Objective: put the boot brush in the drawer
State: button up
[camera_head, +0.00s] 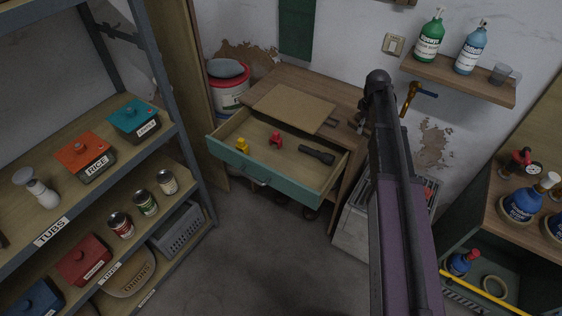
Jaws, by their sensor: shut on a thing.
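The drawer (262,177) is a green-fronted drawer pulled open from a wooden desk (262,85). Inside lie a yellow item (242,145), a red item (276,139) and a black torch (317,155); bare floor shows between and in front of them. My gripper (360,120) is at the desk's right side, beyond the drawer's right back corner, mostly hidden behind my dark arm. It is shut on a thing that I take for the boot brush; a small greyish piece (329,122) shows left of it. The brush's full shape cannot be made out.
A flat brown board (293,107) lies on the desktop. A red-and-white bucket (228,88) stands behind the desk's left side. A shelf rack (165,80) with tubs and cans stands left. A wall shelf (460,80) holds bottles at upper right. Floor before the drawer is clear.

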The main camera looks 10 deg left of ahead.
aim_at(296, 176)
jog(key=u, duration=0.05)
jog(key=k, duration=1.25)
jog(key=u, duration=0.4)
jog(key=i, duration=1)
jog(key=z, duration=0.05)
